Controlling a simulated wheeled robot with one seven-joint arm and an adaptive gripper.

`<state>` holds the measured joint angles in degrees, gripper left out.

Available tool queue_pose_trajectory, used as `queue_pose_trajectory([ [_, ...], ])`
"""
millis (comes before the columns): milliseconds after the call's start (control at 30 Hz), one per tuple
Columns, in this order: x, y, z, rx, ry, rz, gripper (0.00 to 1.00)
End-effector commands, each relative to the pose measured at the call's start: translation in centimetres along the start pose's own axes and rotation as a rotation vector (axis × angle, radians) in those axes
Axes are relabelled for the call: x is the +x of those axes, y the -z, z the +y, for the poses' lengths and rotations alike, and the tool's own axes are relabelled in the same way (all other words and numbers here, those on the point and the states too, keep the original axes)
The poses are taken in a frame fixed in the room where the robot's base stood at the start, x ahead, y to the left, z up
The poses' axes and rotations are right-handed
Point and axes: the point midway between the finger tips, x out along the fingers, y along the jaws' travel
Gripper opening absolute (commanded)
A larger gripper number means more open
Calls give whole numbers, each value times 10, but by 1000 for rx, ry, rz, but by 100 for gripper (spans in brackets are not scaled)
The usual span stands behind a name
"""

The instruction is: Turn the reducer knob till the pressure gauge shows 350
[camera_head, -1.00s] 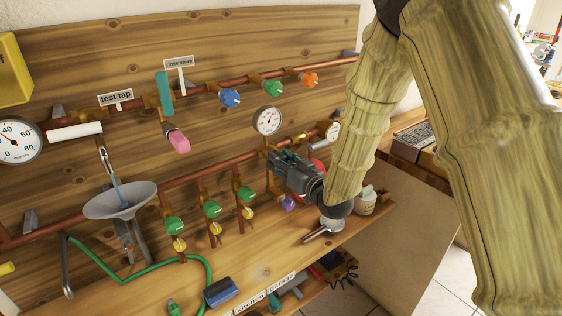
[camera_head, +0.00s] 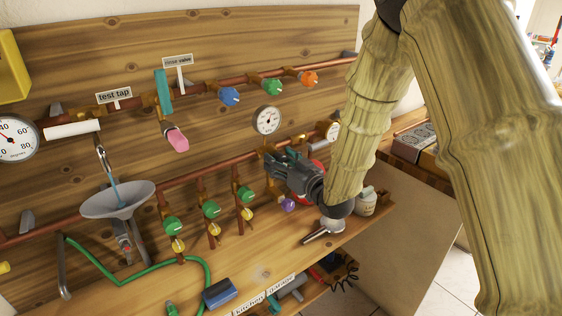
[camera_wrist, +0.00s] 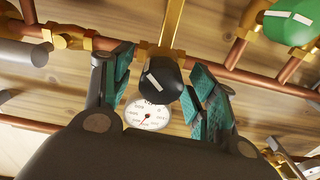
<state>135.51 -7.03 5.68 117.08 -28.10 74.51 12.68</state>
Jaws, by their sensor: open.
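The black reducer knob (camera_wrist: 164,80) with a white mark is in the wrist view, between my gripper's two green-padded fingers. The fingers stand on either side of it, apart; I cannot tell if either touches it. My gripper (camera_head: 272,163) is open at the lower copper pipe in the head view, where it hides the knob. A round white gauge (camera_head: 267,120) is just above my gripper.
Green valve knobs (camera_head: 210,209) hang left of my gripper, and a purple knob (camera_head: 288,205) is just below it. A metal-handled item (camera_head: 325,231) and a white container (camera_head: 366,201) stand on the bench under my arm. A grey funnel (camera_head: 118,200) is further left.

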Motion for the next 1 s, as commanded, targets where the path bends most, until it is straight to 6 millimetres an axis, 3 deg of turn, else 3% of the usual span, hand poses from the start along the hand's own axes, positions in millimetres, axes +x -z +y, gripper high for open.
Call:
queue_pose_trajectory([
  [267, -15, -1, 0, 1, 0, -3, 58],
  [700, -92, -1, 1, 2, -1, -1, 58],
  [1000, -119, 0, 1, 0, -1, 0, 58],
])
